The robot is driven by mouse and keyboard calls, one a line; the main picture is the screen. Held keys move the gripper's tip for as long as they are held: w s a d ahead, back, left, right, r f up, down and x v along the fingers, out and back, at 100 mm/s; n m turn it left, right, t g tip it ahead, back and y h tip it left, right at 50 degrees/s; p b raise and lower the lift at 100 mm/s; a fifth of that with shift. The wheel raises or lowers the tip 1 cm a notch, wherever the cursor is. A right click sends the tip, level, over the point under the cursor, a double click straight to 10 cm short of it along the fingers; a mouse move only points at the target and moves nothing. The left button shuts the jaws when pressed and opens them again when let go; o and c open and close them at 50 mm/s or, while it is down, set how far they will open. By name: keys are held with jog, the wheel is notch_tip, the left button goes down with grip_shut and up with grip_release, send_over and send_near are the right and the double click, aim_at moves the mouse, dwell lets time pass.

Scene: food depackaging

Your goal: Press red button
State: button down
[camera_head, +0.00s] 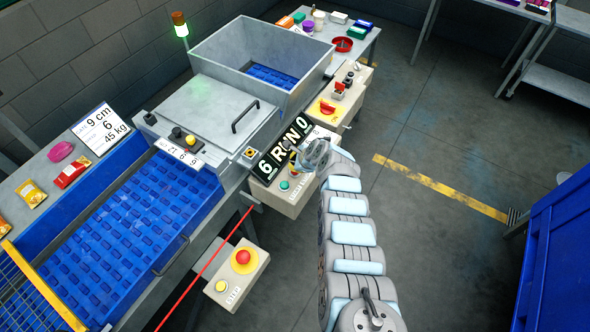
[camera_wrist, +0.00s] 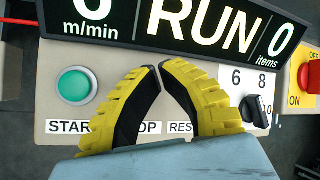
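My gripper (camera_wrist: 158,68) has yellow and black fingers, and their tips meet or nearly meet with nothing visible between them. It is over the grey control panel (camera_wrist: 60,100), just below the RUN display (camera_wrist: 215,25). In the head view my gripper (camera_head: 303,152) is beside the same display. A green button (camera_wrist: 73,85) sits above the START label, left of the fingers. The fingers cover the spot above the partly hidden STOP label (camera_wrist: 150,127); no red button shows there. A red mushroom button (camera_head: 243,257) on a yellow ring is on a separate lower box.
A black selector knob (camera_wrist: 253,110) and a red switch on a yellow plate (camera_wrist: 313,76) are to the right. A red rod (camera_head: 205,268) runs diagonally nearby. Open floor lies right.

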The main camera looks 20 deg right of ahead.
jog(key=shift+f, duration=0.15)
jog(key=shift+f+b, duration=0.25)
jog(key=shift+b, duration=0.05)
jog(key=shift+f+b, duration=0.45)
jog(key=shift+f, duration=0.1)
dwell(0.8)
jog(key=shift+r, duration=0.1)
jog(key=shift+r+p, duration=0.9)
jog(key=shift+p, duration=0.2)
notch_tip(320, 180, up, 5)
jog(key=p, duration=0.5)
dwell(1.4)
